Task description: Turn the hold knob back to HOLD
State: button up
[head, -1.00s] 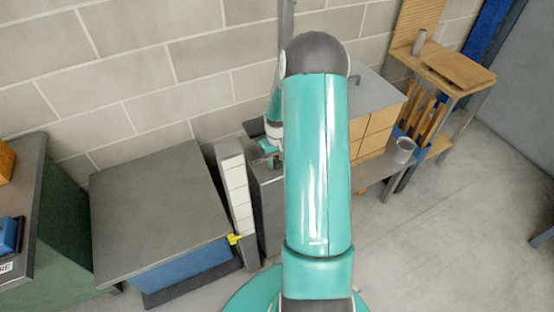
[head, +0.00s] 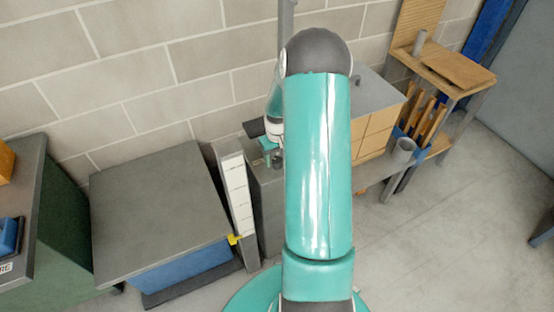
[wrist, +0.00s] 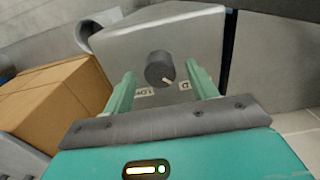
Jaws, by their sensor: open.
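The hold knob (wrist: 160,67) is a dark grey round knob on a light grey metal box (wrist: 195,32) in the wrist view. A short pale pointer mark shows on its lower right rim. Two small white labels sit below it; they appear upside down, and the left one is partly hidden by a finger. My gripper (wrist: 160,78) is open, with one teal finger on each side of the knob and visible gaps between. In the head view my gripper (head: 267,153) is small and partly hidden behind my arm, over a grey box beside the wall.
A cardboard box (wrist: 55,100) lies left of the knob box in the wrist view. In the head view, a tall white-faced panel (head: 236,190) with a yellow pointer and a grey-topped bench (head: 155,210) stand left. A grey cup (head: 403,151) is right.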

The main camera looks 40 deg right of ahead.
aim_at(277, 159)
notch_tip(277, 159, up, 12)
dwell(0.3)
dwell(0.5)
